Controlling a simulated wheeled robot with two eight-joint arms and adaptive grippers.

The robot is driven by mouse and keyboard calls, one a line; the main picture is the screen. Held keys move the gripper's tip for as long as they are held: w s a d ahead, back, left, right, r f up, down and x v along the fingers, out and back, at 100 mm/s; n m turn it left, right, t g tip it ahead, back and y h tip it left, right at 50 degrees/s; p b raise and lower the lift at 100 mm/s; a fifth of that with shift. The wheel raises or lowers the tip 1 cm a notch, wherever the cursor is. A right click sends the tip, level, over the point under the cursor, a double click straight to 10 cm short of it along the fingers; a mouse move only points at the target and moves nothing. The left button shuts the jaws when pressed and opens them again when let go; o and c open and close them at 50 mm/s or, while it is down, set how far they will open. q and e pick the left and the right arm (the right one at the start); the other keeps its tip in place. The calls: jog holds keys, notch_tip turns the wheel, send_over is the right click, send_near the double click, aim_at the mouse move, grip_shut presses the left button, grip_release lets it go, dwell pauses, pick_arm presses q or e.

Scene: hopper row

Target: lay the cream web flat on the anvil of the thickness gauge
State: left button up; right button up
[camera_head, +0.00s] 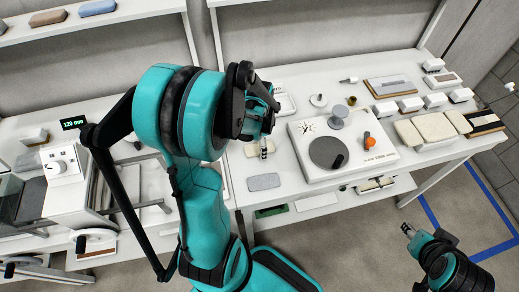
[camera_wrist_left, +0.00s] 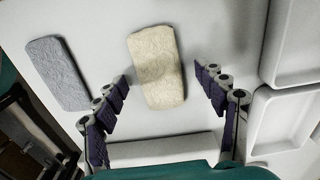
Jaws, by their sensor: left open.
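The cream web (camera_wrist_left: 155,68) is a rounded oblong pad lying on the white table. In the head view it (camera_head: 256,150) shows partly, behind my left gripper (camera_head: 266,147). In the left wrist view my left gripper (camera_wrist_left: 163,96) is open, its purple-padded fingers on either side of the pad's near end with gaps to both. The likely thickness gauge (camera_head: 378,139) is a white box with a dial, an orange knob and a dark round plate (camera_head: 324,153), apparently its anvil; the plate looks bare. My right gripper (camera_head: 408,229) is over the floor at lower right; its jaws are unclear.
A grey pad (camera_wrist_left: 57,72) lies left of the cream one in the wrist view; it also shows in the head view (camera_head: 264,182). White trays (camera_wrist_left: 287,120) stand close at right. Cream pads (camera_head: 432,128) and small white boxes (camera_head: 411,104) stand beyond the gauge.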

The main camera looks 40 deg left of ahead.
pick_arm(q)
jog(key=shift+r, duration=0.1)
jog(key=c, duration=1.2)
